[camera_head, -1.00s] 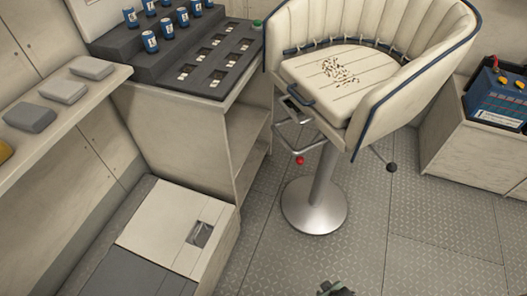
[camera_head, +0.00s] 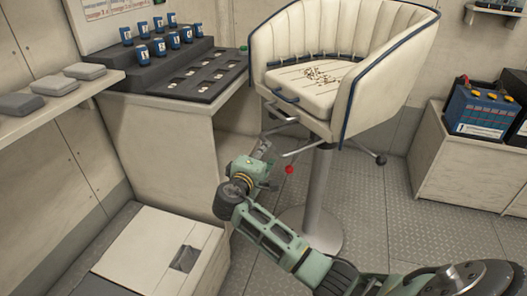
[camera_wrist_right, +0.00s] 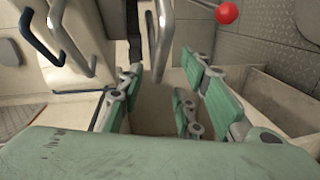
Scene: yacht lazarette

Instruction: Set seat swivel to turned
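The seat (camera_head: 318,80) is a cream bucket chair with dark blue piping on a round metal pedestal (camera_head: 322,190). Its open front faces the lower left in the head view. A dark blue grab handle (camera_head: 286,96) and a metal loop (camera_head: 283,118) are at its front edge. A lever with a red knob (camera_head: 289,169) hangs below the seat. My right gripper (camera_head: 265,148) is below the seat front, left of the red knob. In the right wrist view its fingers (camera_wrist_right: 162,80) are apart, with a metal bar (camera_wrist_right: 160,45) ahead between them. My left gripper is out of view.
A cream cabinet (camera_head: 170,160) with a dark stepped rack (camera_head: 180,75) of blue cans stands left of the seat. A shelf with grey blocks is at far left. A blue battery (camera_head: 480,112) sits on a box at right. Grey floor is open right of the pedestal.

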